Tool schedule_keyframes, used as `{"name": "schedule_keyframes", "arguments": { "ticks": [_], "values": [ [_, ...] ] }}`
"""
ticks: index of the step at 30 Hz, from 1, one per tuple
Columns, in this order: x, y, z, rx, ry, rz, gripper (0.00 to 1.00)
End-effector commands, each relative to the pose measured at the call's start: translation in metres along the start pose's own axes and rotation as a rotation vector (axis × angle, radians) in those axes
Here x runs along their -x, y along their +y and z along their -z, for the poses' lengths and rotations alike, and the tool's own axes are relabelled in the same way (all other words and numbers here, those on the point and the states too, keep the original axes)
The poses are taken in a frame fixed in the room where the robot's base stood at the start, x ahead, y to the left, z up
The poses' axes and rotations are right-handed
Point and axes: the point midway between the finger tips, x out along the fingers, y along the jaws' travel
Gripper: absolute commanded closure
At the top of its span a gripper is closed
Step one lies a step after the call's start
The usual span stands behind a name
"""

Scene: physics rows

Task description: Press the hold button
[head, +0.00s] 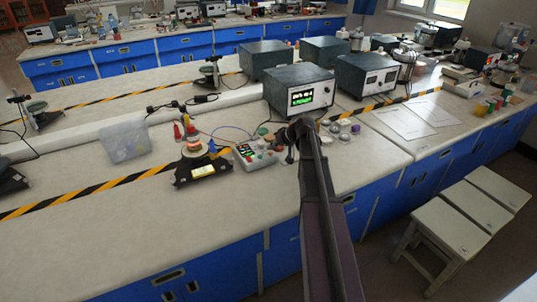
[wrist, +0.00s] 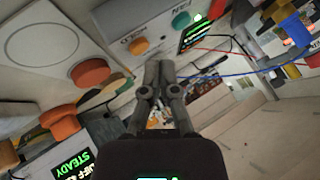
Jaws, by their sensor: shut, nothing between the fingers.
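A white control box (head: 255,153) with a lit display and several coloured buttons stands on the bench in the head view, left of my gripper (head: 296,130). In the wrist view my gripper (wrist: 158,68) is shut and empty, its fingertips pointing at a white panel face. On that face, a small orange button (wrist: 138,45) lies just above and left of the tips. A teal button (wrist: 181,20) sits farther right, beside a green-lit display (wrist: 196,33). Contact is not visible.
A larger orange-red knob (wrist: 90,73) juts out at left in the wrist view. A power supply (head: 300,91) stands behind my gripper. The bench front is clear.

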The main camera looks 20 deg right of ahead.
Motion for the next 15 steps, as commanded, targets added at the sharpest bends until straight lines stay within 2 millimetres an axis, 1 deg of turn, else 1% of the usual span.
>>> {"name": "schedule_keyframes", "arguments": {
  "ticks": [8, 15],
  "values": [
    [-0.0006, 0.0004, -0.0004, 0.0, 0.0, 0.0, 1.0],
    [-0.0053, 0.0035, -0.0035, 0.0, 0.0, 0.0, 1.0]
  ]
}}
